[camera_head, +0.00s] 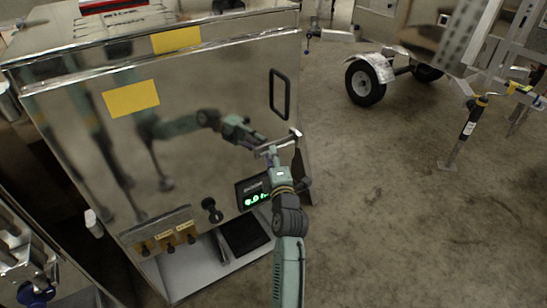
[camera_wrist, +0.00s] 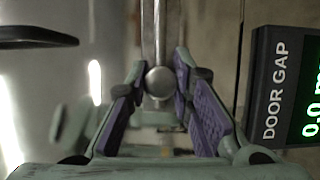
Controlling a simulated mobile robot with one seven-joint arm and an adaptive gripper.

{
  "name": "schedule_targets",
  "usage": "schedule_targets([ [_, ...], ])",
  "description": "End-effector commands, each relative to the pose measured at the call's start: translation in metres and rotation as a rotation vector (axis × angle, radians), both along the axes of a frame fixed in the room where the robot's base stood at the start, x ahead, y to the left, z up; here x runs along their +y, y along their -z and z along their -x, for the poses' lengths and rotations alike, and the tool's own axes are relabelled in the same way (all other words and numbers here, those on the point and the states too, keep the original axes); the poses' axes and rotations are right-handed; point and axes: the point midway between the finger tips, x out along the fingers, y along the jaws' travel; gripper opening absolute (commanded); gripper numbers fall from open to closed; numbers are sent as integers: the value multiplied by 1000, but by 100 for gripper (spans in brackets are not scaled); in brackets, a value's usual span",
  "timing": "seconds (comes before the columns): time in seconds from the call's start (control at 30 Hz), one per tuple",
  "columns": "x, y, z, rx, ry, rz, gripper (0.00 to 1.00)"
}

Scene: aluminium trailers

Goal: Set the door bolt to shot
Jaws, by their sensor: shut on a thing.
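The door bolt (camera_head: 288,138) is a bright metal bar near the right edge of the shiny metal door, below the black loop handle. In the wrist view the bolt's rod (camera_wrist: 154,35) ends in a round metal knob (camera_wrist: 160,81) between my finger pads. My gripper (camera_head: 270,154) reaches up to the bolt from below in the head view. In the wrist view my gripper (camera_wrist: 160,92) is shut on the bolt's knob, with purple pads on both sides. The bolt's far end and its keeper are not clear in either view.
A black display (camera_head: 254,193) beside my wrist shows green digits; in the wrist view it reads "DOOR GAP" (camera_wrist: 277,90) and 0.0. The black loop handle (camera_head: 280,94) stands out above the bolt. A black knob (camera_head: 211,209) sits lower left. Open concrete floor (camera_head: 385,190) lies right.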

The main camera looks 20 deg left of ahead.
Motion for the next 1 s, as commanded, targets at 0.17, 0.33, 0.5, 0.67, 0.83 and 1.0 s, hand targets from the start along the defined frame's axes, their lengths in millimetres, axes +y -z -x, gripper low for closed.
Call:
schedule_targets([
  [0.17, 0, 1, 0, 1, 0, 0, 0],
  [0.33, -11, 6, -14, 3, 7, -4, 0],
  [0.5, -23, 4, -29, 1, 4, -3, 0],
  [0.67, -25, 1, -32, 0, 2, 1, 0],
  [0.83, -26, 0, -32, 0, 5, 1, 0],
  [1.0, -26, 0, -32, -1, 5, 0, 31],
])
